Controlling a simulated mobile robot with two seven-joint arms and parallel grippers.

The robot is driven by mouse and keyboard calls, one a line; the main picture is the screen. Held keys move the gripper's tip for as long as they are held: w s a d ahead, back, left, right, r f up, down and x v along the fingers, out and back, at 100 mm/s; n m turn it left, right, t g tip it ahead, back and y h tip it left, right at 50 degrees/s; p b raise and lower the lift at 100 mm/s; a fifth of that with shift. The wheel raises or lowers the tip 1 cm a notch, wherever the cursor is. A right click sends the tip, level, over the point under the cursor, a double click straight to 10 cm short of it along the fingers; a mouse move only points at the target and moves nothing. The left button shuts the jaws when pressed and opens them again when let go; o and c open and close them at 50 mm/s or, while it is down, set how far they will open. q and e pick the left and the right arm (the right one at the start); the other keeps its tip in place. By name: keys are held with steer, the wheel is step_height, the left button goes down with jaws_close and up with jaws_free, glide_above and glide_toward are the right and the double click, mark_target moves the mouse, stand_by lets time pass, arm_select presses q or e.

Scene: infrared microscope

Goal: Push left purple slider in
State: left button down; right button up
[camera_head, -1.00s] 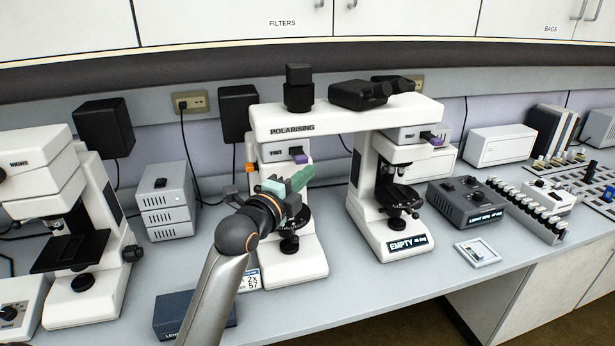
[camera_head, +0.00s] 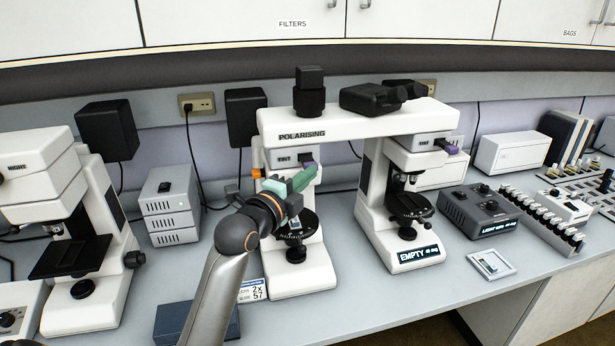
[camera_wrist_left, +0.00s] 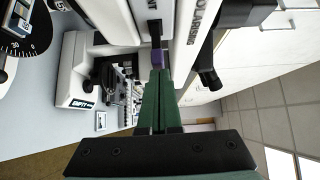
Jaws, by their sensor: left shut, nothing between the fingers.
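The left purple slider (camera_head: 306,158) sticks out of the TINT slot on the left column of the polarising microscope (camera_head: 300,118). My left gripper (camera_head: 313,172) is shut and empty, its green fingers pointing up at the slider from just in front and below. In the left wrist view the purple slider (camera_wrist_left: 157,58) lies right at the ends of the closed fingers (camera_wrist_left: 158,73). I cannot tell whether they touch it. A second purple slider (camera_head: 452,150) sticks out of the right column. My right gripper is not in view.
Black eyepieces (camera_head: 372,98) sit on top of the bridge. An orange knob (camera_head: 257,173) is on the left column's side, and a round black stage (camera_head: 295,226) is below my gripper. Another microscope (camera_head: 75,225) stands at left, and a grey control box (camera_head: 480,210) at right.

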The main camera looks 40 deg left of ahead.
mark_target(304, 165)
arm_select(q)
steer(key=shift+w+a, duration=1.05)
steer(key=shift+a, duration=0.2)
steer(key=shift+r, duration=0.15)
steer(key=shift+a, duration=0.15)
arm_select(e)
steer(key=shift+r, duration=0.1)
